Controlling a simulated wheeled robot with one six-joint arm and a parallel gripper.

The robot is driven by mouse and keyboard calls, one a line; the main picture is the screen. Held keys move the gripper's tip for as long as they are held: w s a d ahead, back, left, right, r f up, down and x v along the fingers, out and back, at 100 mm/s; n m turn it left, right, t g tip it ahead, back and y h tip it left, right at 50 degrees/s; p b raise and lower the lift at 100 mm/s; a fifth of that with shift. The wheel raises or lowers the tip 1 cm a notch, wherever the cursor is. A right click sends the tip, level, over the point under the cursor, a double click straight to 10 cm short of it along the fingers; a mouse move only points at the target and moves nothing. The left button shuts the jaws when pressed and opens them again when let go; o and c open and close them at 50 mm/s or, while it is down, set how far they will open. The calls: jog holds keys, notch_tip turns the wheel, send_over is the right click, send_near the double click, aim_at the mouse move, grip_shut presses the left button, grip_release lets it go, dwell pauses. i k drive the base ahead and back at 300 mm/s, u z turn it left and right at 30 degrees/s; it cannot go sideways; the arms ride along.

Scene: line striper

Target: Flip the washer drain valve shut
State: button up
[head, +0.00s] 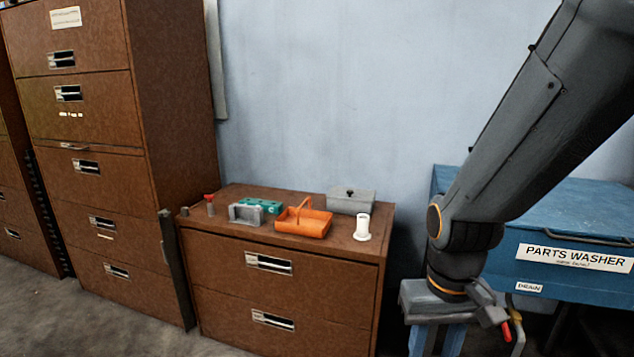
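The blue parts washer (575,215) stands at the right, with a white DRAIN label (529,287) low on its front. Below the label is a drain valve with a red-tipped handle (506,331) and a yellowish pipe part beside it. The valve body is partly hidden behind my arm, so I cannot tell the handle's exact setting. My gripper (436,342) points down just left of the valve, apart from the red tip. Its two bluish fingers are spread, with nothing seen between them. The fingertips are at or beyond the lower picture edge.
A brown low cabinet (285,290) left of my gripper bears an orange basket (304,222), a grey box (350,200), a teal tray (262,205), a white flanged tube (362,228) and a red-topped item (210,204). A tall brown cabinet (180,110) stands further left.

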aim_at(505, 328)
jog(key=z, duration=1.1)
jog(key=k, duration=0.8)
jog(key=u, duration=1.1)
